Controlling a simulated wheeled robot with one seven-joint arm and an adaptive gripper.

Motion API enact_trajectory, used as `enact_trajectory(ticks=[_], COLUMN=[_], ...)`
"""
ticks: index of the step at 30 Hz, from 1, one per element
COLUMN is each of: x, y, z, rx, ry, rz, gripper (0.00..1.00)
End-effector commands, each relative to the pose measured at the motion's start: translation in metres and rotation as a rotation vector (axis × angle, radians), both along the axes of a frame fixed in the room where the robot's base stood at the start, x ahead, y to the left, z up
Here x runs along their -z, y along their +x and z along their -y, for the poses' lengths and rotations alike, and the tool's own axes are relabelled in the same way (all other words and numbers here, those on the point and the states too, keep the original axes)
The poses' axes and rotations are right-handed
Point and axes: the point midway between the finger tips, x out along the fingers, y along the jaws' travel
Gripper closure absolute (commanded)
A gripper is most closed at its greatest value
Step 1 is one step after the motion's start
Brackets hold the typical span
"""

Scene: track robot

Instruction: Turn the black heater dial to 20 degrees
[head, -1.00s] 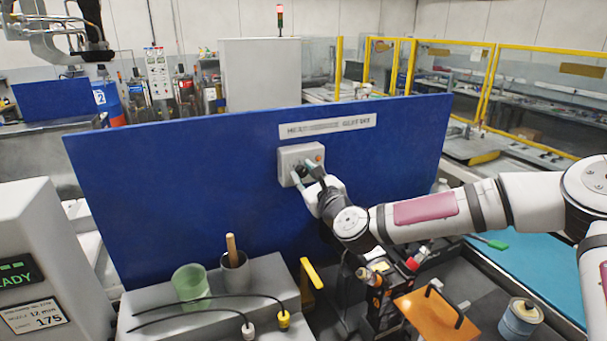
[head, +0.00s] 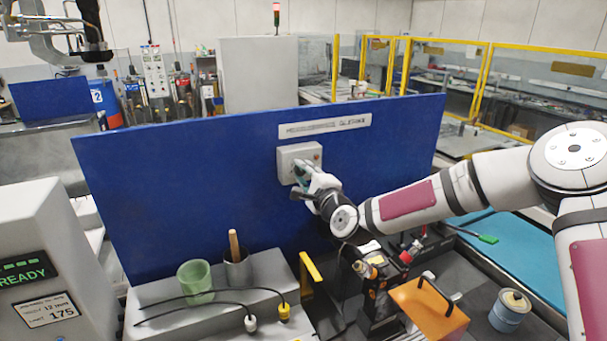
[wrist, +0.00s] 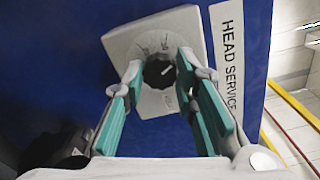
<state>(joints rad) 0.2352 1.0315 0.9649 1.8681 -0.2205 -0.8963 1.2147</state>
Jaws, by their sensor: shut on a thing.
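The black heater dial (wrist: 158,72) is on a pale grey control box (wrist: 125,44) fixed to a blue panel. A light pointer line on the dial points right and slightly up in the wrist view. Printed scale marks surround it, too small to read. My gripper (wrist: 159,70) is shut on the dial, one teal-padded finger on each side. In the head view my gripper (head: 299,174) reaches the front of the control box (head: 290,152) from the lower right and hides the dial.
The blue panel (head: 180,190) stands upright. A ledge below holds a green cup (head: 195,280), a grey cup (head: 236,270) with a wooden handle in it, and two black cables. An orange box (head: 428,312) and a blue-grey can (head: 509,312) are at the lower right.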

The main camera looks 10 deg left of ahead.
Motion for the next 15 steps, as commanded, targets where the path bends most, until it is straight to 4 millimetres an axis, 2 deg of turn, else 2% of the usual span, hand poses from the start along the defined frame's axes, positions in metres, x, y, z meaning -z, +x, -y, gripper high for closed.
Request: enact_trajectory(ticks=[15], x=[-0.0011], y=[-0.0011], z=[-0.0024], rx=[-0.003], ry=[-0.391], rz=[0.299], gripper=[1.0])
